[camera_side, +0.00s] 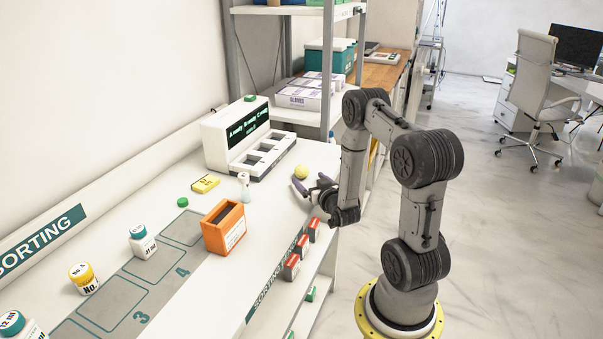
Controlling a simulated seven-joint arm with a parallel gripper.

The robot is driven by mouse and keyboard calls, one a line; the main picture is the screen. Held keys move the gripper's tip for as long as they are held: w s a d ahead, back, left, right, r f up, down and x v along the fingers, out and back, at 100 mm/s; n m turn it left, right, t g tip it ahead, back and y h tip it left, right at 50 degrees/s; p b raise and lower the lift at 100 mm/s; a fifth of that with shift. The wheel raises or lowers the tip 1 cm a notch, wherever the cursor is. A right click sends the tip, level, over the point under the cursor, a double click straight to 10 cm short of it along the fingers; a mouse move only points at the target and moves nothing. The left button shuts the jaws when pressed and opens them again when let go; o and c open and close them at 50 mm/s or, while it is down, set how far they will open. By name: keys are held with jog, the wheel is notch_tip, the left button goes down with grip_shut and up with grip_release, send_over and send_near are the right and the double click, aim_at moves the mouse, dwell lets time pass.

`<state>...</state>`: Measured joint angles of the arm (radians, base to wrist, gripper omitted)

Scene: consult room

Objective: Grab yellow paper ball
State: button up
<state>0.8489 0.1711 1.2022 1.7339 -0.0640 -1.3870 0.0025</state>
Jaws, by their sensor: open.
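The yellow paper ball (301,171) is small and round and sits on the white table (262,195), toward its far right part, in front of the white machine. My gripper (299,187) is low over the table just in front of the ball, on the near side of it. Its jaws are open, with the fingers pointing left. The ball shows whole above the fingers in this view. I cannot tell the exact gap between the ball and the fingers.
A white machine (243,137) with a display stands behind. Labelled bottles (143,241) stand farther left.

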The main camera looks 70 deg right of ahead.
aim_at(305, 176)
jog(key=x, duration=0.5)
jog(key=shift+a, duration=0.15)
jog(key=c, duration=1.5)
